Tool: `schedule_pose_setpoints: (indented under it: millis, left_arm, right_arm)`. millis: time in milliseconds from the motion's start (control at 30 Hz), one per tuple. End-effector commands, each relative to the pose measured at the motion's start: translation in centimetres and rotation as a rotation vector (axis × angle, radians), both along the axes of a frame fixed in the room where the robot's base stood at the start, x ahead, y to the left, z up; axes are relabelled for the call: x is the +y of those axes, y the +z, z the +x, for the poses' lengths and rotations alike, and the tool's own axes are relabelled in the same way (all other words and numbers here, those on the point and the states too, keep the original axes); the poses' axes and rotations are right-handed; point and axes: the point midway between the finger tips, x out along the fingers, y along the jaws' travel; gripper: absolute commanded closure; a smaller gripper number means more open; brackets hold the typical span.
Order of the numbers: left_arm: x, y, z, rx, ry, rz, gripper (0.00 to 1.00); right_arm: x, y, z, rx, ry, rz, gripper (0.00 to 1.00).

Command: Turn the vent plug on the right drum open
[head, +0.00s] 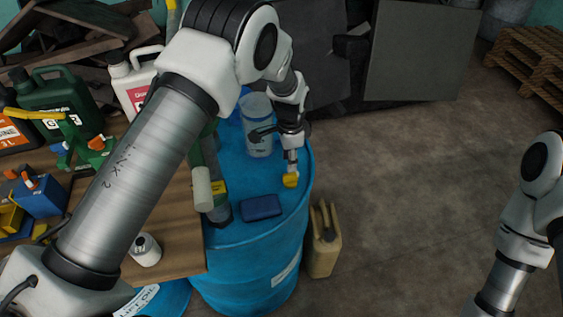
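The right drum (250,262) is blue and stands upright at the centre, beside the wooden table. A yellow vent plug (291,181) sits near the right edge of its top. My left arm reaches over the table and drum from the left. My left gripper (291,168) points down at the plug, its narrow fingertips at the plug's top and partly covering it. The fingers look close together, but whether they grip the plug is too small to tell. My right arm shows at the right edge; its gripper is out of view.
A blue box (262,207), a clear container (257,125) and a dark green, white-ended tool (203,188) are on the drum. A tan jerrycan (323,242) stands on the floor beside it. The table (185,255) holds several bottles and tools. Floor at right is clear.

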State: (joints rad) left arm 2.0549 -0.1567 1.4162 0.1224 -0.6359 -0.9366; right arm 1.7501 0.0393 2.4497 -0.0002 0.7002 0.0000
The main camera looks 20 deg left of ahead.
Motion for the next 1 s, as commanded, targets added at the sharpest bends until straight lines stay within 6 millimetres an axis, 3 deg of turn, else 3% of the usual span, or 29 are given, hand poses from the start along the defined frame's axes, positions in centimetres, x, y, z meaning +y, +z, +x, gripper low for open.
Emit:
schedule_pose_setpoints:
  millis: [300, 600, 633, 733, 1000]
  left_arm:
    - [0.0, -5.6, -0.1, 0.002, 0.0, 0.0, 0.62]
    - [0.0, -6.6, -0.1, 0.001, 0.001, 0.0, 0.62]
    - [0.0, -6.6, -0.1, 0.001, 0.001, 0.0, 0.66]
    - [0.0, -6.6, -0.1, 0.001, 0.0, 0.0, 1.0]
    - [0.0, -6.7, -0.2, 0.003, 0.003, 0.001, 1.0]
  right_arm:
    - [0.0, 2.2, 0.0, 0.001, -0.001, 0.0, 0.6]
    - [0.0, 2.2, 0.0, 0.001, -0.001, 0.0, 0.6]
    - [0.0, 2.2, 0.0, 0.001, -0.001, 0.0, 0.6]
    - [0.0, 2.2, 0.0, 0.001, -0.001, 0.0, 0.6]
    - [0.0, 2.1, 0.0, 0.001, -0.001, 0.0, 0.6]
